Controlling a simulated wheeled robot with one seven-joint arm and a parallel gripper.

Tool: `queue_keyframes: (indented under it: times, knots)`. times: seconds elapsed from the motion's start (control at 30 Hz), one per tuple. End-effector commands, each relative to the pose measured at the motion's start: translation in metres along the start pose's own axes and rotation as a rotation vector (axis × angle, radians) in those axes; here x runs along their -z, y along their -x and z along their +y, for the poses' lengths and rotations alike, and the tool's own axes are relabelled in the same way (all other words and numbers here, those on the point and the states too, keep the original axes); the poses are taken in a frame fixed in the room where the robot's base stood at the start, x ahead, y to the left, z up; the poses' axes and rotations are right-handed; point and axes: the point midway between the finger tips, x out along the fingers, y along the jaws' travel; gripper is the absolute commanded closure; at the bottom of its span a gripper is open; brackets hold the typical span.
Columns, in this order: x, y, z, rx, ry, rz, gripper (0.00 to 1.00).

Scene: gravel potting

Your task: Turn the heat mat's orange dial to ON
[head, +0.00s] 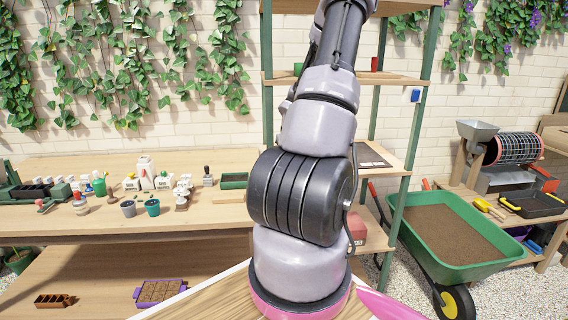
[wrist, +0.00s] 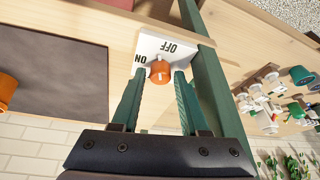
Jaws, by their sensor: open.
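The orange dial (wrist: 160,71) sits on a white plate (wrist: 152,44) marked OFF and ON. A small pale mark shows at the dial's edge, between the two words; I cannot tell which setting it shows. My gripper (wrist: 160,76) is open, its two green fingers on either side of the dial in the wrist view, with a gap visible on each side. I cannot tell how deep the fingertips reach. The dark heat mat (wrist: 62,62) lies left of the plate, and in the head view (head: 373,153) on a shelf. My arm hides the gripper and dial in the head view.
A green shelf post (wrist: 208,75) stands close to the right finger. An orange object (wrist: 6,90) is at the wrist view's left edge. The wooden bench (head: 120,220) holds small pots and tools. A green wheelbarrow (head: 455,230) with soil stands at the right.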

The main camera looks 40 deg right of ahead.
Motion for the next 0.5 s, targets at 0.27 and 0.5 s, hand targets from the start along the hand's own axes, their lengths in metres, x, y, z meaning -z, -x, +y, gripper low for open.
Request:
queue_keyframes:
  times: [0.27, 0.5]
  knots:
    - [0.0001, -0.0007, 0.0001, 0.0, -0.001, 0.0, 0.6]
    - [0.0001, -0.0005, 0.0001, 0.0, 0.0, 0.0, 1.0]
